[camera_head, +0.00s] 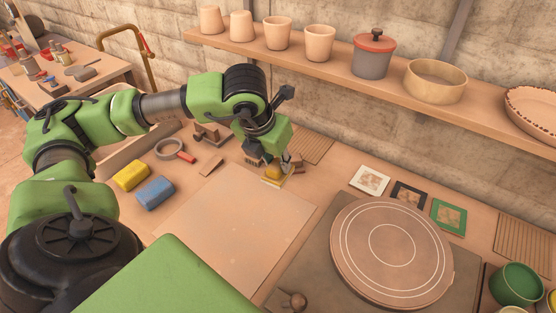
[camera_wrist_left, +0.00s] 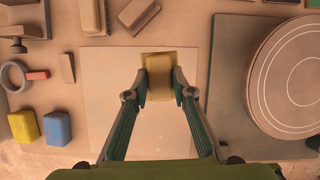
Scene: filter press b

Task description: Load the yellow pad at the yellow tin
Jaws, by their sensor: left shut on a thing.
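My left gripper (camera_head: 280,173) is shut on the yellow pad (camera_head: 272,173), near the back edge of a pale square board. In the left wrist view, the pad (camera_wrist_left: 159,75) sits between the two fingertips (camera_wrist_left: 160,82), with a thin yellow edge showing around its far end. I cannot tell whether it touches the surface below. The yellow tin (camera_head: 553,299) shows only partly at the lower right edge, beside a green tin (camera_head: 516,284), far from the gripper. My right gripper is not in view.
The pale board (camera_head: 228,222) is bare. A round turntable (camera_head: 391,250) stands between the gripper and the tins. Yellow (camera_head: 131,175) and blue (camera_head: 155,190) blocks lie at the left. Framed tiles (camera_head: 408,195) lie behind the turntable. A shelf (camera_head: 330,62) with pots runs along the wall.

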